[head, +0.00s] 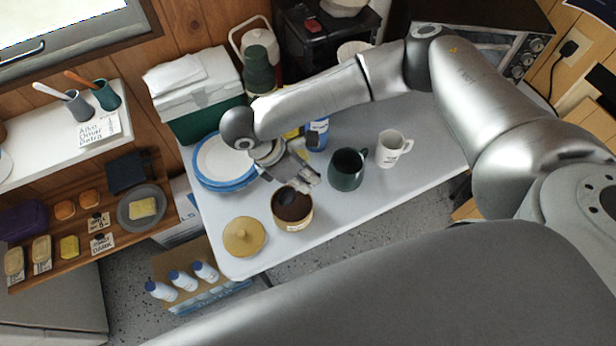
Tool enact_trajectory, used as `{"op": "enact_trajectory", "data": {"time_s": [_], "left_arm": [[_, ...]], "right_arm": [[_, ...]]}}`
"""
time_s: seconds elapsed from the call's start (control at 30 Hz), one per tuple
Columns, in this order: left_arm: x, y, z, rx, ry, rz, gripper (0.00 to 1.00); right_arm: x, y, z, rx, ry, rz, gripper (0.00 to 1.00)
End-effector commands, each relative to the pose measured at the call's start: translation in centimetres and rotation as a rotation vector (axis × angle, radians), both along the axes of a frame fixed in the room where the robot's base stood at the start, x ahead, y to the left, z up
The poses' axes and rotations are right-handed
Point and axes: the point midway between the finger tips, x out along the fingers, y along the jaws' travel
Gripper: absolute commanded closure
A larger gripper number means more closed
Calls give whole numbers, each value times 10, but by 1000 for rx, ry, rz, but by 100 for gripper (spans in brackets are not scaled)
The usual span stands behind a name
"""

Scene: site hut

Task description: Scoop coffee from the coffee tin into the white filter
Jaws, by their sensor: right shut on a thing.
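The coffee tin (292,222) stands open near the table's front edge, with dark brown coffee inside. My right gripper (308,182) is just above the tin's back rim, pointing down toward it. It is shut on a scoop (288,195), whose dark bowl is inside the tin against the coffee. How much coffee the scoop holds cannot be told. A pale, rounded rim (352,49) shows behind my right arm at the back of the table; it may be the white filter, but the arm hides most of it. My left gripper is not in view.
A round tan lid (244,237) lies left of the tin. Blue-rimmed plates (222,162) are behind it. A dark green mug (347,170) and a white mug (391,149) stand to the right. A green cooler (197,122) is at back left. The table's front right is clear.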

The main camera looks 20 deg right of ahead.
Motion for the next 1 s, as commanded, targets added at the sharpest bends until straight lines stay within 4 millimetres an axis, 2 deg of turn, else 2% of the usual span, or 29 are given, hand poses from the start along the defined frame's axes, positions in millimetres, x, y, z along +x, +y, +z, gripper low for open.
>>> {"op": "enact_trajectory", "data": {"time_s": [0.03, 0.17, 0.6, 0.67, 1.0], "left_arm": [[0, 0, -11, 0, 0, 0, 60], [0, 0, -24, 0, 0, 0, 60], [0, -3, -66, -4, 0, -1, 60], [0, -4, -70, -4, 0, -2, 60], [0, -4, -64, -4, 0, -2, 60]], "right_arm": [[0, 2, -7, -24, -3, 2, 98], [0, 6, -12, -81, -9, 2, 98], [-1, 13, -43, -75, -8, 0, 98], [-1, 14, -45, -75, -8, 0, 98], [-1, 14, -53, -74, -7, -2, 98]]}}
